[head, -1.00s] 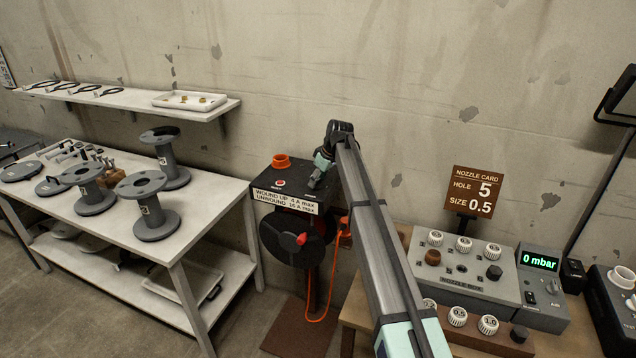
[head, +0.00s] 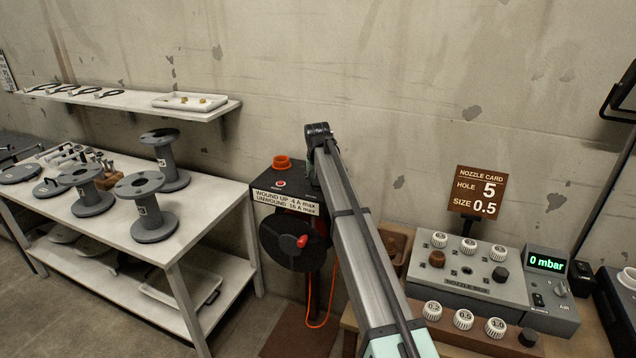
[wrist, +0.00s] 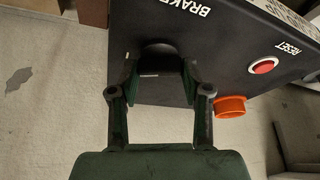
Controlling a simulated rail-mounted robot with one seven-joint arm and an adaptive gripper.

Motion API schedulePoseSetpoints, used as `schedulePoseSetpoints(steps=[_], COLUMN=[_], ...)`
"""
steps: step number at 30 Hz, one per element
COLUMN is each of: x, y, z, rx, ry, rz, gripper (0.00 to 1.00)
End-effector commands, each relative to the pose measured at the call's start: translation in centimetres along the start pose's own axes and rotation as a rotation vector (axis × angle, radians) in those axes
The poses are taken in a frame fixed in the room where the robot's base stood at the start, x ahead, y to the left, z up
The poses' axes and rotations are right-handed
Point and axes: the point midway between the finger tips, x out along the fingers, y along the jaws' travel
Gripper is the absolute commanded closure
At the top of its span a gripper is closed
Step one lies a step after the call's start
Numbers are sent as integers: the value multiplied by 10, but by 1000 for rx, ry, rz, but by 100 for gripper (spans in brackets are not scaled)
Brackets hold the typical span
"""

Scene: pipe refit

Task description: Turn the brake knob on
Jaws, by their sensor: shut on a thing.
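The brake knob (wrist: 158,55) is a dark round knob on the black box beside the white word BRAKE in the wrist view. My gripper (wrist: 158,78) has its two fingers on either side of the knob and is shut on it. How far the knob is turned cannot be told. In the head view the black box (head: 265,178) stands on a post, and my arm hides the knob and most of my gripper.
A red RESET button (wrist: 263,66) and an orange ring (wrist: 230,107) are on the box near my gripper. A cable reel (head: 285,243) with a red handle hangs below. A nozzle box (head: 468,270) stands at right. A table with grey spools (head: 152,222) is at left.

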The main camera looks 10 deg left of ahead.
Motion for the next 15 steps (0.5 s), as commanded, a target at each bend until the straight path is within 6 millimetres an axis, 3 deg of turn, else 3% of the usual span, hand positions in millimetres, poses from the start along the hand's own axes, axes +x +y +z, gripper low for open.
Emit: schedulePoseSetpoints(steps=[15], x=[2], y=[-2], z=[0], rx=[317], ry=[-3], rz=[131], gripper=[87])
